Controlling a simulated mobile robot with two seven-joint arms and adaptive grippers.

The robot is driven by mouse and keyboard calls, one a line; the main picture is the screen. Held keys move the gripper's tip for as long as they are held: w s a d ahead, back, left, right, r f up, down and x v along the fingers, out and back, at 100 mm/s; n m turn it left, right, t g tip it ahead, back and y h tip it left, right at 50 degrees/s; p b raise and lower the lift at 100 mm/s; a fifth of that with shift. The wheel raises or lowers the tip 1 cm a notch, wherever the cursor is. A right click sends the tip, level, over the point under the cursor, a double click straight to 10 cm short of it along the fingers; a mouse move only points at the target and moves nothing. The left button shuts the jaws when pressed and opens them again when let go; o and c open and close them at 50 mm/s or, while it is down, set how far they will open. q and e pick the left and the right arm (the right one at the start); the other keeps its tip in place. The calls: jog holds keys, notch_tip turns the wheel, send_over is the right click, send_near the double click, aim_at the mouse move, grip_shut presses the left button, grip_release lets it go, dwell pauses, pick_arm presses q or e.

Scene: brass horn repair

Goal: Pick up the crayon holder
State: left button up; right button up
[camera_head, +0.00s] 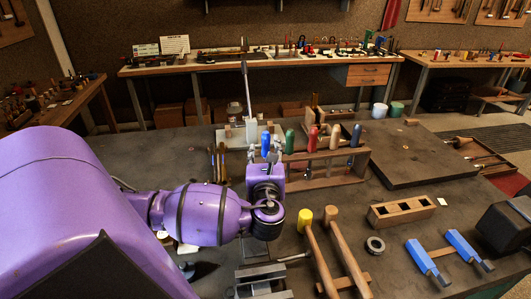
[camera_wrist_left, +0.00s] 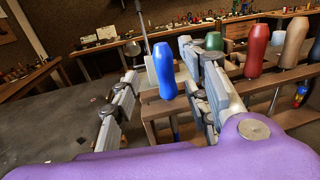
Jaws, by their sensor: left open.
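My left gripper (camera_head: 266,153) is open at the left end of a wooden tool rack (camera_head: 325,180). A blue handle (camera_head: 265,143) stands upright in the rack. In the left wrist view the blue handle (camera_wrist_left: 164,70) shows between the two spread fingers of my left gripper (camera_wrist_left: 160,88), with gaps on both sides. Green (camera_head: 289,140), red (camera_head: 312,139), tan (camera_head: 334,136) and another blue handle (camera_head: 355,135) stand to its right. I cannot tell which thing is the crayon holder. My right gripper is not in view.
Two mallets (camera_head: 326,255) lie in front of the rack. A wooden block with square holes (camera_head: 400,211), a metal ring (camera_head: 375,246) and blue-padded blocks (camera_head: 422,262) are to the right. A raised dark board (camera_head: 415,155) lies behind. A thin upright rod (camera_head: 246,85) stands behind my gripper.

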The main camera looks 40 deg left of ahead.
aim_at(266, 142)
pick_arm(q)
jog(key=shift+w+a+r, duration=0.1)
jog(key=shift+w+a, duration=0.3)
jog(key=shift+w, duration=0.2)
jog(key=x, duration=0.4)
jog(key=shift+w+a+p, duration=0.2)
jog(key=shift+w+p, duration=0.1)
jog(key=shift+w, duration=0.05)
jog(key=shift+s, duration=0.1)
jog(key=shift+c, duration=0.8)
grip_shut()
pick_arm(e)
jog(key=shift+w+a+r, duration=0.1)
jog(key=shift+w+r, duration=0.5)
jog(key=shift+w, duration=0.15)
